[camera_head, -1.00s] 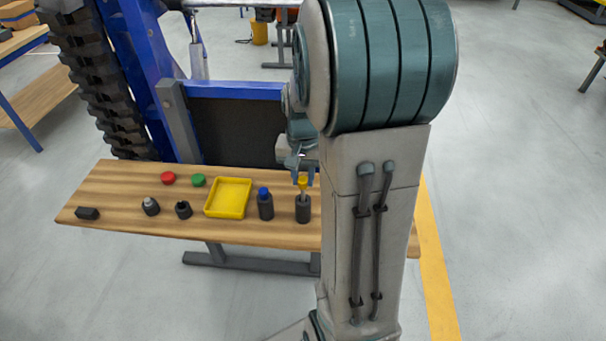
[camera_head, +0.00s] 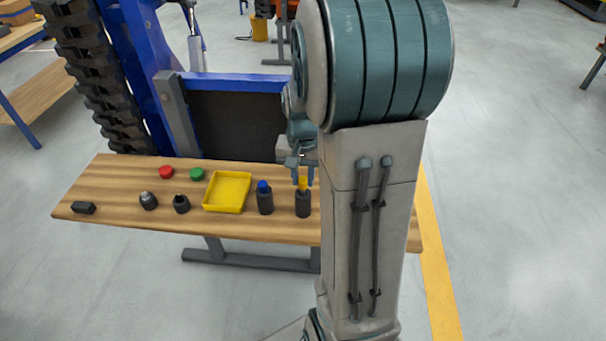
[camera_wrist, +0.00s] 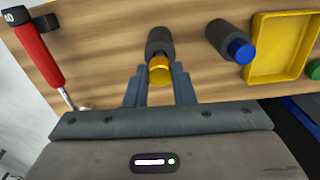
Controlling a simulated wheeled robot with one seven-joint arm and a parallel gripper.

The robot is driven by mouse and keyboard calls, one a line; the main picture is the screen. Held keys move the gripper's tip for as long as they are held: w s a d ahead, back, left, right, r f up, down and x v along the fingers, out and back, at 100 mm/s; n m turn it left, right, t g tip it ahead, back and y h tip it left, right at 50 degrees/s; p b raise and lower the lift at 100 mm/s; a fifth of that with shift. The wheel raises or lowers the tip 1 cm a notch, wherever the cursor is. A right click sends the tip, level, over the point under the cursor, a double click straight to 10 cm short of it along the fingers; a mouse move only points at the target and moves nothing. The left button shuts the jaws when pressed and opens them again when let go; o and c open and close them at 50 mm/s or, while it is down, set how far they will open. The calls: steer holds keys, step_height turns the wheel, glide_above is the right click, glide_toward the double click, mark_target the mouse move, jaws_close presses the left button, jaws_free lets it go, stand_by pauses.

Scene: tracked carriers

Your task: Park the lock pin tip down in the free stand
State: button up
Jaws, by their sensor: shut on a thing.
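The yellow-topped lock pin (camera_head: 303,183) is upright at the mouth of a dark cylindrical stand (camera_head: 303,205) on the bench. Its yellow head (camera_wrist: 159,71) shows between my fingers in the wrist view, at the mouth of the same stand (camera_wrist: 160,40). Its tip is hidden, and I cannot tell how deep it sits. My gripper (camera_head: 303,182) is shut on the head from above; its two fingers (camera_wrist: 160,74) flank it in the wrist view. A second dark stand (camera_head: 265,205) to the left holds a blue-topped piece (camera_head: 263,187).
A yellow tray (camera_head: 206,207), red (camera_head: 166,172) and green (camera_head: 197,173) caps, dark round parts (camera_head: 181,204) and a black block (camera_head: 83,208) are on the wooden bench (camera_head: 110,195). A blue frame rises behind.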

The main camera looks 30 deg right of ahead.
steer(key=shift+f+b, duration=0.85)
steer(key=shift+f, duration=0.4)
steer(key=o, duration=1)
steer(key=shift+o, duration=0.2)
step_height(320, 180, up, 14)
steer(key=shift+p, duration=0.3)
steer(key=shift+f, duration=0.1)
steer(key=s+a+f+n+t, duration=0.2)
steer(key=s+a+n, duration=0.5)
steer(key=s+a, duration=0.5)
steer(key=shift+f+t, duration=0.4)
steer(key=shift+f, duration=0.4)
